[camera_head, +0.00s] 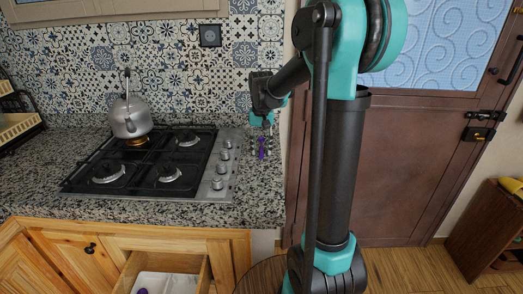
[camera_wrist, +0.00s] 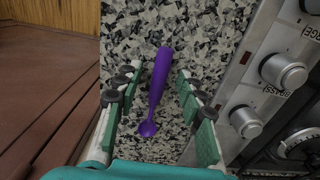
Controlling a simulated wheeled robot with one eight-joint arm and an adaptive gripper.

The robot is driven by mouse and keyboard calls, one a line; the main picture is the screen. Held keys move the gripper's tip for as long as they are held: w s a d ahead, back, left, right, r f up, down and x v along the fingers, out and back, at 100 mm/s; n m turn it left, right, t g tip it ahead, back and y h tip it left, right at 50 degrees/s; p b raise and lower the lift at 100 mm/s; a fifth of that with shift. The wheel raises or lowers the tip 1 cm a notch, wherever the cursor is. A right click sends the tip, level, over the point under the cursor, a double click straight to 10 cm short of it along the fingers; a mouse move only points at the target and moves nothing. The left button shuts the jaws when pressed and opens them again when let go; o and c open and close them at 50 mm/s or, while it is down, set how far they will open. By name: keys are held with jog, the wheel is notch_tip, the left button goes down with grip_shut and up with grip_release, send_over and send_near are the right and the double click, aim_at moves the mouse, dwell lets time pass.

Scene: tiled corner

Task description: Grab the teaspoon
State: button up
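A purple teaspoon (camera_wrist: 157,88) lies on the speckled granite counter (camera_wrist: 215,20), beside the stove's knobs. In the wrist view its bowl points toward the bottom of the picture and its handle toward the top. My gripper (camera_wrist: 160,85) is open, with one finger on each side of the teaspoon and a visible gap to both. In the head view the teaspoon (camera_head: 262,147) is a small purple shape at the counter's right part, and my gripper (camera_head: 262,140) is over it, partly hidden by dark wrist parts. I cannot tell the exact height above the counter.
A gas stove (camera_head: 215,190) with knobs is close beside the gripper. A metal kettle (camera_head: 130,118) stands on its back burner. The tiled wall (camera_head: 180,60) is behind. A drawer (camera_head: 165,278) below is open, with a white tray inside. A brown door (camera_head: 420,150) is at right.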

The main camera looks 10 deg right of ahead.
grip_shut()
jog(key=shift+r, duration=0.1)
